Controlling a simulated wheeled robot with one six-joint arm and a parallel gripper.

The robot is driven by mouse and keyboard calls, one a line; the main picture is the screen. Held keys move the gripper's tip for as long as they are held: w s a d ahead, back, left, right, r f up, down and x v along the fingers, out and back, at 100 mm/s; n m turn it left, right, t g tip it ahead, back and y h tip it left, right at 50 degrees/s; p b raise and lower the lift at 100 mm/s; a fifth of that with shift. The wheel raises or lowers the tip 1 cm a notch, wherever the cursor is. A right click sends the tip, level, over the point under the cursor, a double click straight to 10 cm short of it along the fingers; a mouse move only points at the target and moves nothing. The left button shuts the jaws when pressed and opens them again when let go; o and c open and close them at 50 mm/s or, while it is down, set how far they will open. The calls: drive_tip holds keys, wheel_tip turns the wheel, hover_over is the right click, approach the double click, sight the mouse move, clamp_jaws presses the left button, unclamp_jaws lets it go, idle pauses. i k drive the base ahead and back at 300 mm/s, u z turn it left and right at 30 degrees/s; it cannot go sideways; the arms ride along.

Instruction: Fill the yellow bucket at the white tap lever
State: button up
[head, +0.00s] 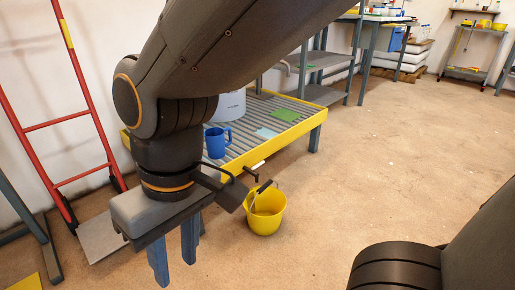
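The yellow bucket (267,223) is upright in front of the yellow-edged table, below a small tap with a white lever (258,166). Its inside is partly visible, and I cannot make out water. A dark grip on a thin handle rises over its rim. My gripper (174,262) points down at the left of the bucket, with its two blue fingers apart and nothing seen between them. It does not touch the bucket. Part of my wrist overlaps the view between gripper and tap.
The slatted table (259,107) holds a blue mug (217,143), a green cloth (285,115) and a white container (228,106) partly behind my arm. A red hand truck (76,117) stands at the left wall. Open floor lies to the right.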

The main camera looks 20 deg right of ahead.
sight(259, 164)
drive_tip(key=z, duration=0.2)
drive_tip(key=i, duration=1.1)
drive_tip(key=u, duration=0.4)
